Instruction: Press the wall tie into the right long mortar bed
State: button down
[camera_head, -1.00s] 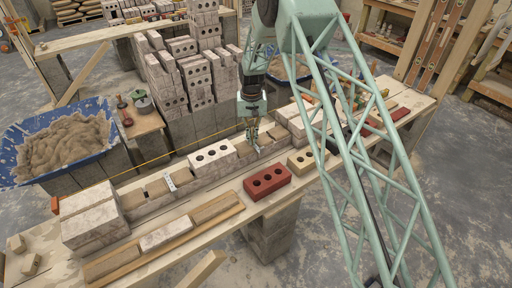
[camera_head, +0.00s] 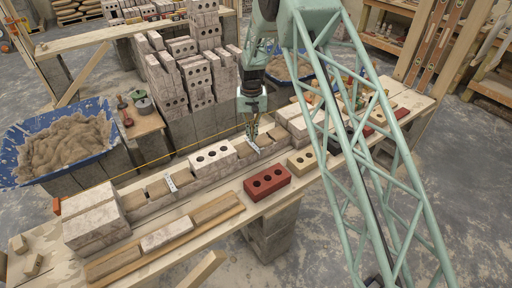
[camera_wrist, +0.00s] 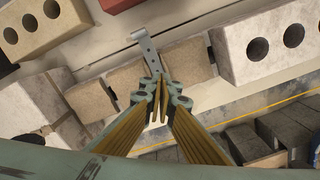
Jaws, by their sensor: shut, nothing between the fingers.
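A grey metal wall tie (camera_head: 252,144) lies across the right long mortar bed (camera_wrist: 186,62), between tan mortar pads on the brick course. In the wrist view the tie (camera_wrist: 147,47) shows a bent end with a hole at the front. Its rear end runs under my fingertips and is partly hidden. My gripper (camera_head: 252,132) is shut and empty, pointing down just over the tie; its tips also show in the wrist view (camera_wrist: 158,112). I cannot tell whether the tips touch the tie. A second tie (camera_head: 170,183) lies on the left bed.
A pale three-hole brick (camera_head: 212,156) stands between the two beds. A red brick (camera_head: 267,181) and a yellow brick (camera_head: 301,161) lie on the plank in front. A yellow string line (camera_head: 160,158) runs behind the course. A blue mortar tub (camera_head: 20,135) stands left.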

notch_tip(320, 180, up, 6)
jog(key=p, duration=0.2)
dwell(0.9)
jog(key=shift+r, duration=0.15)
dwell(0.5)
notch_tip(320, 180, up, 22)
jog(key=r+t, duration=0.1)
send_over(253, 144)
jog(key=s+d, duration=0.8)
jog(key=s, duration=0.1)
jog(key=s+d+r, duration=0.4)
jog(key=s+r, duration=0.3)
jog(key=s+d+r, duration=0.4)
jog(key=s+r, duration=0.3)
jog(key=r, duration=0.1)
jog(key=s+d+r+t, duration=0.1)
jog(key=s+d+r, duration=0.25)
jog(key=s, duration=0.55)
jog(key=s+d+r+t, duration=0.1)
jog(key=s+d+r, duration=0.25)
jog(key=s, duration=0.65)
jog(key=s+d+f+m+t, duration=0.1)
jog(key=s+d, duration=0.1)
jog(key=s, duration=1.8)
jog(key=shift+s+d+f, duration=0.2)
jog(key=shift+s+d, duration=0.05)
jog(key=shift+s, duration=0.15)
